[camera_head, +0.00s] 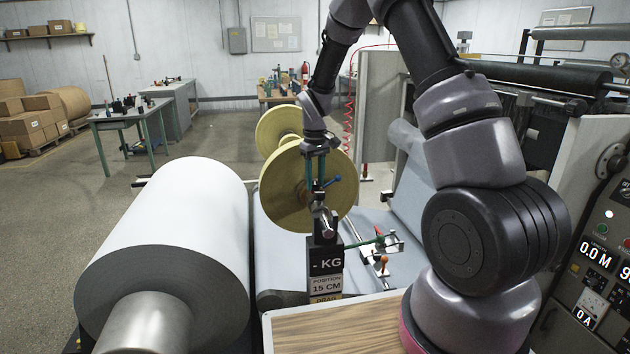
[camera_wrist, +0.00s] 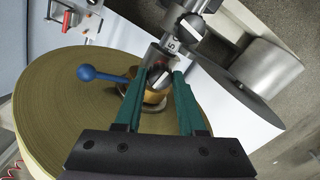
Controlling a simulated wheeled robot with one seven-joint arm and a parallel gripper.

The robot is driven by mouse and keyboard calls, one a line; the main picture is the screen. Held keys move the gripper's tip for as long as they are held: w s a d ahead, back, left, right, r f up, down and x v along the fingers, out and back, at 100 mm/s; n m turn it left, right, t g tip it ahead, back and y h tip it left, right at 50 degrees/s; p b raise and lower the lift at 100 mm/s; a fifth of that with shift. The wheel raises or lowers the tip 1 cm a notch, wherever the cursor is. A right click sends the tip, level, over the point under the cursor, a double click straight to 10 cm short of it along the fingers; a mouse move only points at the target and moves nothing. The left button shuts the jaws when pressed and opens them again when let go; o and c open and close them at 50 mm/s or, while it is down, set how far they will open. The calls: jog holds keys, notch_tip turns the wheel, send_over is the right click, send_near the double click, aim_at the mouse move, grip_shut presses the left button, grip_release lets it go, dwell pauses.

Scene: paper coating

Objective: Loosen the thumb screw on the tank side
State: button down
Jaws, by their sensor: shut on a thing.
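My gripper (camera_head: 322,205) has two teal fingers and points down in front of the large yellow spool. In the wrist view, the fingertips (camera_wrist: 163,75) close around a small metal piece (camera_wrist: 157,74), apparently the thumb screw, by a brass collar (camera_wrist: 154,97). The far sides of the contact are hidden. A blue ball-ended lever (camera_wrist: 95,73) sticks out beside the collar; it also shows in the head view (camera_head: 332,181). Below my gripper stands a dark display box (camera_head: 324,262) reading "- KG", with labels "POSITION 15 CM" and "DRAG".
The yellow spool (camera_head: 338,165) stands close behind the fingers. A large white paper roll (camera_head: 185,215) lies to the left. A wooden board (camera_head: 325,330) is in front. A small clamp with a red handle (camera_head: 383,262) and a control panel (camera_head: 600,255) are to the right.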

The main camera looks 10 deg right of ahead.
aim_at(315, 183)
jog(key=c, duration=0.5)
grip_release()
notch_tip(315, 183, up, 11)
jog(key=shift+f, duration=0.1)
